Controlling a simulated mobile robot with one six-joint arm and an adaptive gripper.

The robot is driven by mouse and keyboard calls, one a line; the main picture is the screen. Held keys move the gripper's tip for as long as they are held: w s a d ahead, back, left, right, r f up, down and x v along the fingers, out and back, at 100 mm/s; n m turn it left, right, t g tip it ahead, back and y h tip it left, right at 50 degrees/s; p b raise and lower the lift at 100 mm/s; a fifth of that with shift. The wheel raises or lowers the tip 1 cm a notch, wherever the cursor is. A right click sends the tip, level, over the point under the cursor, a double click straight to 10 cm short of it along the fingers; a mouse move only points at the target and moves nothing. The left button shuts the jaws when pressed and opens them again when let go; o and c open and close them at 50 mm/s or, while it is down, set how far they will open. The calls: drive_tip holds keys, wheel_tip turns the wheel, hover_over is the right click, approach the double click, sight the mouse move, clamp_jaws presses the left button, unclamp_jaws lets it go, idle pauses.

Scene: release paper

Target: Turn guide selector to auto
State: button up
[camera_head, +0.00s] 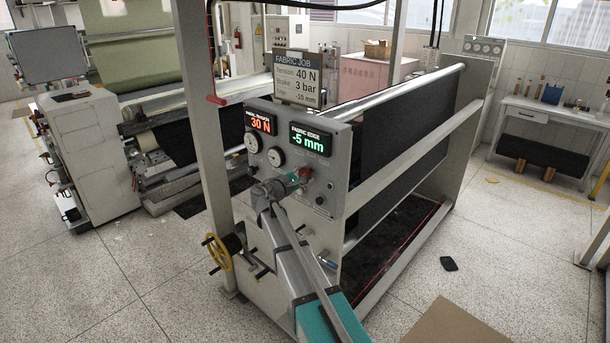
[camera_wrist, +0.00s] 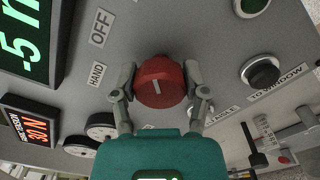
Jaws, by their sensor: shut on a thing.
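The guide selector is a round red knob (camera_wrist: 160,82) with a short white line on its face, set in a grey panel. My gripper (camera_wrist: 160,78) is shut on the knob, with one finger on each side. Labels OFF (camera_wrist: 102,27) and HAND (camera_wrist: 97,75) are on the panel to the left of the knob. I cannot read an AUTO label. In the head view, my arm reaches to the front panel of the machine (camera_head: 335,165), and the gripper partly hides the knob.
The panel has dials (camera_head: 276,156), an orange display at 30 N (camera_head: 261,122) and a green fabric edge display at -5 mm (camera_head: 310,140). A job board (camera_head: 297,75) stands above. A black button (camera_wrist: 264,74) is right of the knob. A yellow handwheel (camera_head: 218,252) is lower left.

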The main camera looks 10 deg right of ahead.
idle(0.4)
drive_tip(key=o, duration=1.1)
drive_tip(key=shift+o, duration=0.2)
drive_tip(key=v, duration=1.2)
